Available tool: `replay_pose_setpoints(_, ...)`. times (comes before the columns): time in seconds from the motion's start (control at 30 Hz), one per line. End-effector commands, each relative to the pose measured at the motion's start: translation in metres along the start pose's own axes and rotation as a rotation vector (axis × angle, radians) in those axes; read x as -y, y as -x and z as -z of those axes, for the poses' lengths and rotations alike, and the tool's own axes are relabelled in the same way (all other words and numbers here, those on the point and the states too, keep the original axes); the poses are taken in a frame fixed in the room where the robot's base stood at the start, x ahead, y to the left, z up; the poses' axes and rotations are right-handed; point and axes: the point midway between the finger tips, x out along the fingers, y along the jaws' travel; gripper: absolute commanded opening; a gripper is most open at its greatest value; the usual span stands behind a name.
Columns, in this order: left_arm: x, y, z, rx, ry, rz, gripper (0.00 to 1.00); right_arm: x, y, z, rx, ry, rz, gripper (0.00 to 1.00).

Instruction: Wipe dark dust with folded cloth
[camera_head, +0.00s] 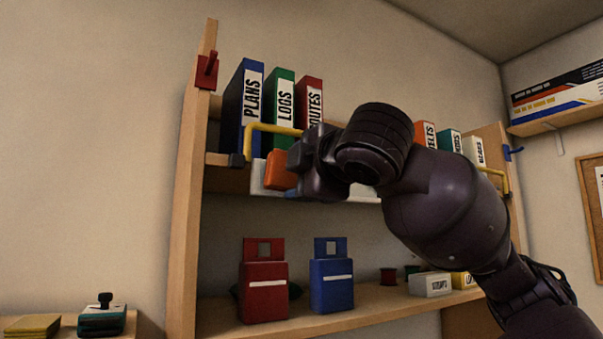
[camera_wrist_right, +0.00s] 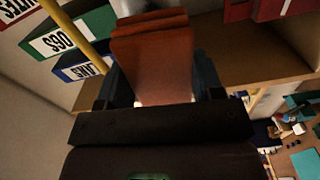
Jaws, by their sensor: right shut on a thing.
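My right gripper (camera_head: 288,176) is shut on an orange folded cloth (camera_head: 276,168), at the front of the upper shelf below the binders. In the right wrist view the folded cloth (camera_wrist_right: 155,65) shows its layered folds between the two fingers. The upper shelf (camera_head: 226,179) is partly hidden by my right arm and hand. I cannot make out any dark dust in either view. I cannot tell if the cloth touches the shelf. My left gripper is not in view.
A yellow rail (camera_head: 272,129) runs in front of the PLANS (camera_head: 241,105), LOGS (camera_head: 279,110) and red (camera_head: 307,100) binders. More binders (camera_head: 449,140) stand at the right.

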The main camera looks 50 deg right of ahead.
Motion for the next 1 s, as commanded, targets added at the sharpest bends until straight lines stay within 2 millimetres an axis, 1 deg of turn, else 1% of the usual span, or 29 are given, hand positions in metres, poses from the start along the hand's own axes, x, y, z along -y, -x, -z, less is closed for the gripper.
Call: replay_pose_setpoints(1.0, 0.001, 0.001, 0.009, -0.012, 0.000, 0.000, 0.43, 0.000, -0.017, 0.000, 0.000, -0.001, 0.001, 0.42)
